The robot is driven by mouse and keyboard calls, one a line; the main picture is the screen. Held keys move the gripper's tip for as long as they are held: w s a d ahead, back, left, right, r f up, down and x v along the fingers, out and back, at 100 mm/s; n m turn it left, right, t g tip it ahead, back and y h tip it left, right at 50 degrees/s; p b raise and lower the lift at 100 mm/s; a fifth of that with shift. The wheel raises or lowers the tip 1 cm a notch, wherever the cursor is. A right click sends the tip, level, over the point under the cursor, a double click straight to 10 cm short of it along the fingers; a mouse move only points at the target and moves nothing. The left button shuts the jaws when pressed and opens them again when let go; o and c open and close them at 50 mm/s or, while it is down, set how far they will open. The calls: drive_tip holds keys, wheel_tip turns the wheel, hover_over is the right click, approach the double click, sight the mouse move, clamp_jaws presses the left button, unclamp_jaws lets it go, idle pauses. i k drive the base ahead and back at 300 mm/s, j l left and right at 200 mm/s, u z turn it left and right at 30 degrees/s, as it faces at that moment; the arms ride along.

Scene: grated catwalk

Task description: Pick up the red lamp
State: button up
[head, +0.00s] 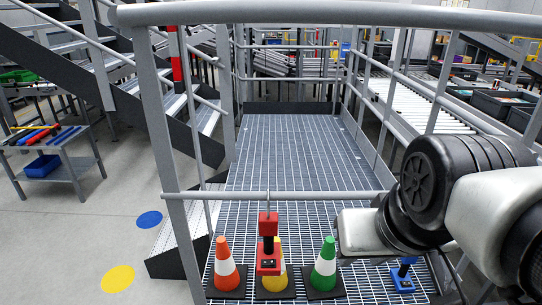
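The red lamp (268,224) is in the lower middle of the head view. It has a red top block, a dark middle and a red base. A thin piece joins its top to the horizontal rail; I cannot tell whether it hangs there or stands behind. It overlaps the yellow cone in the picture. My arm comes in from the right and ends in a pale block to the right of the lamp, apart from it. No fingers can be made out, and nothing is seen held.
Orange (224,264), yellow (280,271) and green (325,263) cones stand on the grating, close around the lamp. A blue lamp-like object (402,277) is at right. The grey rail (230,196) crosses in front. The catwalk (290,150) beyond is clear. Stairs (180,235) are left.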

sight(269, 221)
drive_tip(key=i+j, duration=0.1)
drive_tip(key=i, duration=0.75)
drive_tip(key=j+u, duration=0.05)
